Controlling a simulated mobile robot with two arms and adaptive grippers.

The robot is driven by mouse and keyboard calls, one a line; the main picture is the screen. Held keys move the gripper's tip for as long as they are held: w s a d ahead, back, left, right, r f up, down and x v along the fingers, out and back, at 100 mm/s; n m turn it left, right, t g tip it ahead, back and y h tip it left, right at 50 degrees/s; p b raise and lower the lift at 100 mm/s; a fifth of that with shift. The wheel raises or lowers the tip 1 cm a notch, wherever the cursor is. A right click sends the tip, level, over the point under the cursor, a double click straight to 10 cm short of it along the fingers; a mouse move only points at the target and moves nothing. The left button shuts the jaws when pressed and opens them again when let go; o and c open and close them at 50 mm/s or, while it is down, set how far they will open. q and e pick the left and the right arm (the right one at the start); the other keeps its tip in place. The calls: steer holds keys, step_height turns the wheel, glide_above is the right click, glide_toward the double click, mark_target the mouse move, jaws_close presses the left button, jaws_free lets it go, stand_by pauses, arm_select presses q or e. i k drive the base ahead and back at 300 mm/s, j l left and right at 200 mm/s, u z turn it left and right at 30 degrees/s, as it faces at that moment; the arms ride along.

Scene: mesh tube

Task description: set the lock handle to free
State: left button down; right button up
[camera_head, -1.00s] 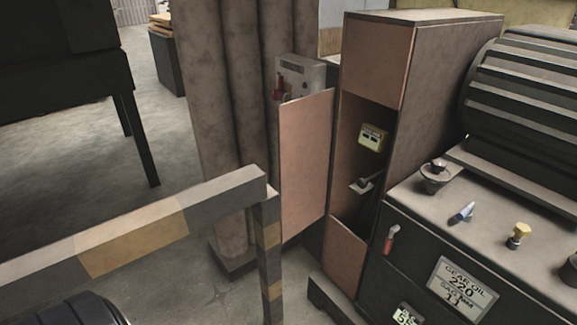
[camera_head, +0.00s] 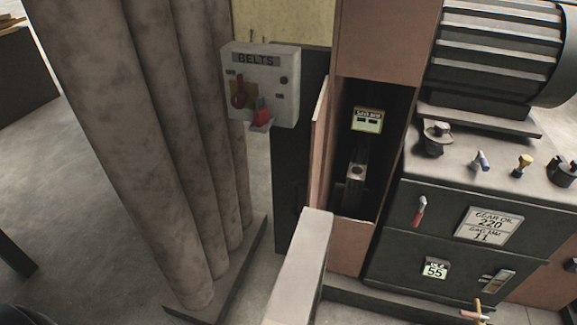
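An open, narrow copper-brown cabinet (camera_head: 352,246) stands right of centre. Inside it is a grey lever-like part (camera_head: 356,172), below a small yellow-topped label (camera_head: 367,120) too small to read. On the black machine to its right is a small lever with a red grip (camera_head: 420,210). A grey box marked BELTS (camera_head: 281,85) carries red handles (camera_head: 262,116). I cannot tell from the view which of these is the lock handle. Neither of my grippers shows.
A pale rail (camera_head: 300,270) rises from the bottom centre, in front of the cabinet. Thick brown pipes (camera_head: 150,140) stand at left. Several small knobs and valves sit on the machine top (camera_head: 455,165).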

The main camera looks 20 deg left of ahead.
mark_target(420, 211)
steer(key=i+j+z, duration=0.1)
steer(key=j, duration=0.25)
steer(key=i+j, duration=0.15)
steer(key=j, duration=0.2)
steer(key=i+j+z, duration=0.15)
steer(key=j, duration=0.25)
steer(key=i+j+z, duration=0.1)
steer(key=j, duration=0.25)
